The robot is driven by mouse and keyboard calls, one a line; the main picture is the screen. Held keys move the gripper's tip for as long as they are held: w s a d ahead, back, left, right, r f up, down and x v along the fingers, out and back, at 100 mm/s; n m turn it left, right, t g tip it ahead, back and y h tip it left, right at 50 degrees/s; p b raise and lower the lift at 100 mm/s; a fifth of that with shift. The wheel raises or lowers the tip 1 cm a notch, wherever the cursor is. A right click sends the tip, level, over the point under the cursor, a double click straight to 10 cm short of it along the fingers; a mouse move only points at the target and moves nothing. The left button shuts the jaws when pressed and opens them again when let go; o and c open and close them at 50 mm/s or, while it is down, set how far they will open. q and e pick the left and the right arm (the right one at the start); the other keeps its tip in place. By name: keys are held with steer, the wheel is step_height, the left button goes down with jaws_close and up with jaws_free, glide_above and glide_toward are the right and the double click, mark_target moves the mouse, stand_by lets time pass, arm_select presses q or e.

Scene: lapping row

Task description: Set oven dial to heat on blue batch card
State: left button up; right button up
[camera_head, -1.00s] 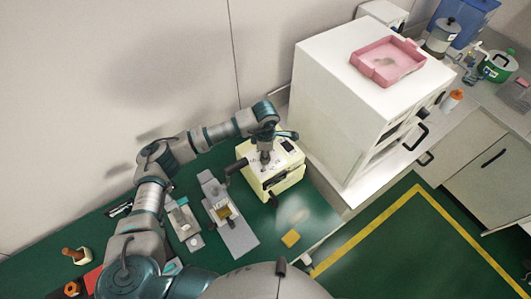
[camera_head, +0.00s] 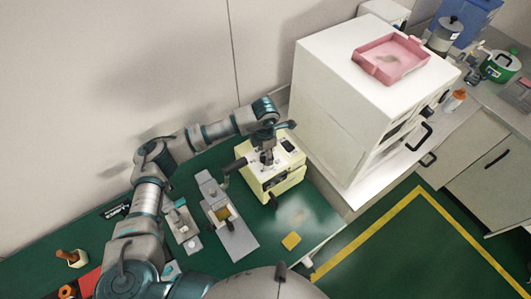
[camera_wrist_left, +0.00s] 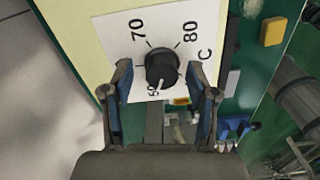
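The cream oven (camera_head: 286,178) stands on the green bench, in front of the big white cabinet. Its black dial (camera_wrist_left: 161,68) shows in the left wrist view on a white scale plate marked 70 and 80, with a partly covered number at lower left. The dial's white pointer points down, near that covered number. My left gripper (camera_wrist_left: 162,76) is open, with one finger on each side of the dial; I cannot tell whether they touch it. In the head view the left gripper (camera_head: 267,155) is over the oven's top. I cannot make out a blue batch card. My right gripper is out of view.
The white cabinet (camera_head: 335,110) carries a pink tray (camera_head: 376,74) and stands close to the right of the oven. Grey bench devices (camera_head: 228,220) stand left of the oven. A yellow piece (camera_head: 291,241) lies on the green bench (camera_head: 262,214) near its front edge.

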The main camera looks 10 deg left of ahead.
arm_select(q)
steer(key=shift+r, duration=0.1)
step_height(320, 180, up, 12)
stand_by(0.5)
steer(key=shift+f, duration=0.2)
